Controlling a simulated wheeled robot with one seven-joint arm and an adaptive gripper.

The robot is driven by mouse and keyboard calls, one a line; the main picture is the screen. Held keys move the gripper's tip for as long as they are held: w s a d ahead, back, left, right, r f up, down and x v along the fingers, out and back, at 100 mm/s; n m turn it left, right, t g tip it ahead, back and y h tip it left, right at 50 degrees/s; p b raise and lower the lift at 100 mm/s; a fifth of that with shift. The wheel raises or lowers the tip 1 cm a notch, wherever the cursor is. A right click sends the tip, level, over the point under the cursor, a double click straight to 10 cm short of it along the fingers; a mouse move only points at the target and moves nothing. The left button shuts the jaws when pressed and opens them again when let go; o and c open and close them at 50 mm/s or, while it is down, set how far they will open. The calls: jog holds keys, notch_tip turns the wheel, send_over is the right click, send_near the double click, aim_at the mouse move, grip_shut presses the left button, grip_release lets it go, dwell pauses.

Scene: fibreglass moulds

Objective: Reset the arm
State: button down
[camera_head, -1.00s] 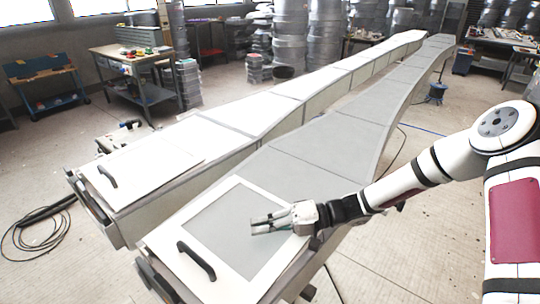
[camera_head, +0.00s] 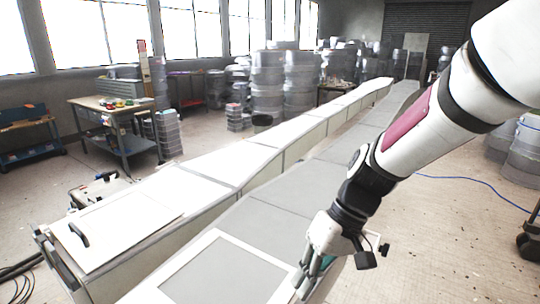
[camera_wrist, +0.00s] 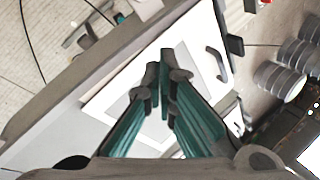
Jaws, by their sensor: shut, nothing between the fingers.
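My gripper (camera_head: 306,278) hangs at the end of my arm in the head view, pointing down over the right side of the near grey mould (camera_head: 271,231). In the wrist view my gripper (camera_wrist: 164,72) shows its two teal-lined fingers with their tips together and nothing between them. A white-framed panel (camera_head: 207,243) lies on the near end of the grey mould, left of my gripper. In the wrist view a panel with a dark handle (camera_wrist: 216,64) shows beyond the fingertips. I cannot tell how high the fingers are above the mould.
A second, white mould (camera_head: 207,178) runs parallel on the left, with a handled panel (camera_head: 112,226) on its near end. A workbench (camera_head: 112,109) stands at the far left. Stacked drums (camera_head: 267,82) stand at the back. The floor right of the moulds is mostly clear, with a blue cable (camera_head: 470,184).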

jog(key=s+d+r+m+t+h, duration=0.4)
jog(key=s+d+r+t, duration=0.3)
jog(key=s+d+r, duration=0.4)
notch_tip(320, 180, up, 3)
jog(key=shift+d+r+h, duration=0.15)
jog(key=shift+d+h, duration=0.35)
jog(key=shift+d, duration=0.2)
